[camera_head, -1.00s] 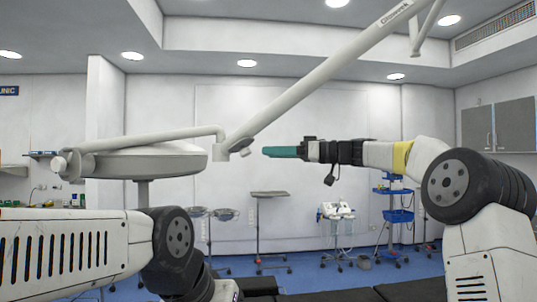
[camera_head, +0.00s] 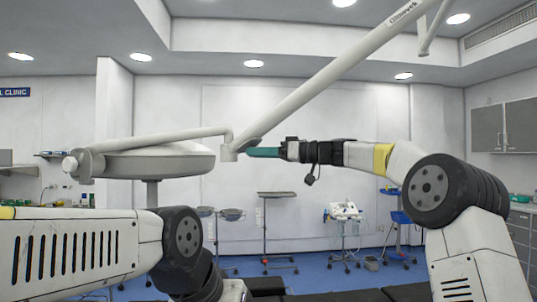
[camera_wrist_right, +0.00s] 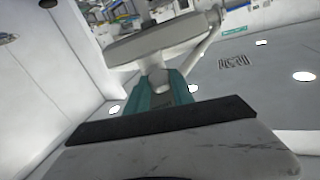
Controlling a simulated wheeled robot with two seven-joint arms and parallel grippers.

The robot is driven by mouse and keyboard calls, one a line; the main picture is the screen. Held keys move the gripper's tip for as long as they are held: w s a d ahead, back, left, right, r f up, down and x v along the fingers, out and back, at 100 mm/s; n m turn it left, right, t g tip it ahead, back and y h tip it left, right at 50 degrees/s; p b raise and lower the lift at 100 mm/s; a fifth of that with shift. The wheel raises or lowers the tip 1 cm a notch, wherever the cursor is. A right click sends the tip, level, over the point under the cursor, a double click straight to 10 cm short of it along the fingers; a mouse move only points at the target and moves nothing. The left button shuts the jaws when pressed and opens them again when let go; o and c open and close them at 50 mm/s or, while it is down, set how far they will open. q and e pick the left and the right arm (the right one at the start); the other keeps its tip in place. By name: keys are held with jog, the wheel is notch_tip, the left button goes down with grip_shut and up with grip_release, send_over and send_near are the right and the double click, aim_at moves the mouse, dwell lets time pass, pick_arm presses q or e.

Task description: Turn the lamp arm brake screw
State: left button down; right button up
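The white lamp arm (camera_head: 330,80) slopes down to a joint (camera_head: 229,151) that carries the round lamp head (camera_head: 150,163). The brake screw is not clear in the head view; the fingertips hide that side of the joint. My right gripper (camera_head: 252,152), with teal fingers, reaches the joint from the right. In the right wrist view its two fingers (camera_wrist_right: 161,90) stand apart, with a pale rounded end at the joint (camera_wrist_right: 160,82) showing between them. I cannot tell whether they touch it. My left arm shows at the lower left, but its gripper is not in view.
Instrument stands (camera_head: 276,196) and a blue trolley (camera_head: 401,217) stand by the back wall, well behind the lamp. Grey cabinets (camera_head: 503,128) hang at the right. The air below the joint and right gripper looks clear.

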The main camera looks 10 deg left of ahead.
grip_shut()
jog(key=shift+g, duration=0.3)
jog(key=shift+w+a+n+g, duration=0.1)
jog(key=shift+w+n+g, duration=0.15)
jog(key=shift+g, duration=0.65)
jog(key=shift+r+n+g+y, duration=0.1)
jog(key=shift+n+g+y, duration=0.3)
jog(key=shift+g, duration=0.9)
jog(key=shift+f+g, duration=0.2)
jog(key=shift+g, duration=0.3)
jog(key=o, duration=0.8)
grip_release()
